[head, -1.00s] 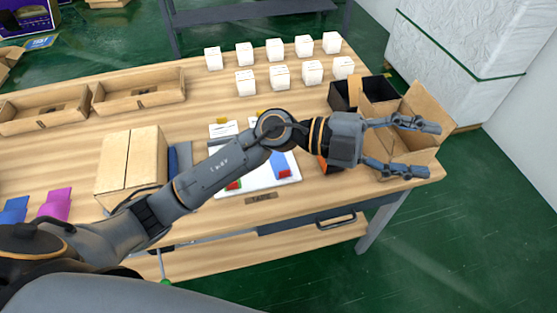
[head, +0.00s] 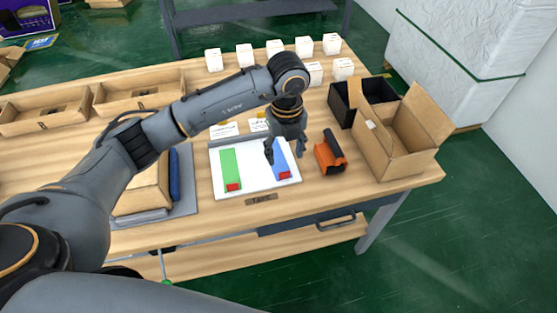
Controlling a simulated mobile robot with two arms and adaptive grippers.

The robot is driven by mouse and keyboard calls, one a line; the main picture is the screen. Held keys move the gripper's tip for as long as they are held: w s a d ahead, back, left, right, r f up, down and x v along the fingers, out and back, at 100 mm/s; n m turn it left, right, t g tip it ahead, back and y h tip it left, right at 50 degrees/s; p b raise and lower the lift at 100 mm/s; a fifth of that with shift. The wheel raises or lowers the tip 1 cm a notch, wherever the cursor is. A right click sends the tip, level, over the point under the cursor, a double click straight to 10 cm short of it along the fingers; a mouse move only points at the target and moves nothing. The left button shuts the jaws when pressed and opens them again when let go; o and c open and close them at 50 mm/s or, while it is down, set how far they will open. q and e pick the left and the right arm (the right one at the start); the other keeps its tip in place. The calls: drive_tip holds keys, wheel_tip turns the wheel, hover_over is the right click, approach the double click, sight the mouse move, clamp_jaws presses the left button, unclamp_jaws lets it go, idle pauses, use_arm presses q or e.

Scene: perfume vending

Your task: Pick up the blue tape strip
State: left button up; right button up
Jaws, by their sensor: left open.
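The blue tape strip (head: 281,164) lies on a white board (head: 256,183) on the table, with a red piece at its near end. A green strip (head: 230,166), also with a red end, lies to its left. My left gripper (head: 285,155) is open and points down over the far part of the blue strip, hiding some of it. I cannot tell whether it touches the strip. My right gripper is not in view.
An orange and black tape dispenser (head: 330,155) stands just right of the board. An open cardboard box (head: 395,150) and a black box (head: 344,106) are farther right. White boxes (head: 332,44) line the back. A closed carton (head: 145,193) sits to the left.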

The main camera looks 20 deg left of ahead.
sight(285, 173)
use_arm(q)
wheel_tip(285, 173, down, 3)
drive_tip(key=shift+f, duration=0.15)
drive_tip(key=shift+f+p, duration=0.5)
drive_tip(key=shift+f, duration=0.1)
drive_tip(key=f+p, duration=0.1)
drive_tip(key=f, duration=0.3)
drive_tip(key=shift+w+f, duration=0.1)
drive_tip(key=shift+w, duration=0.1)
drive_tip(key=c, duration=0.8)
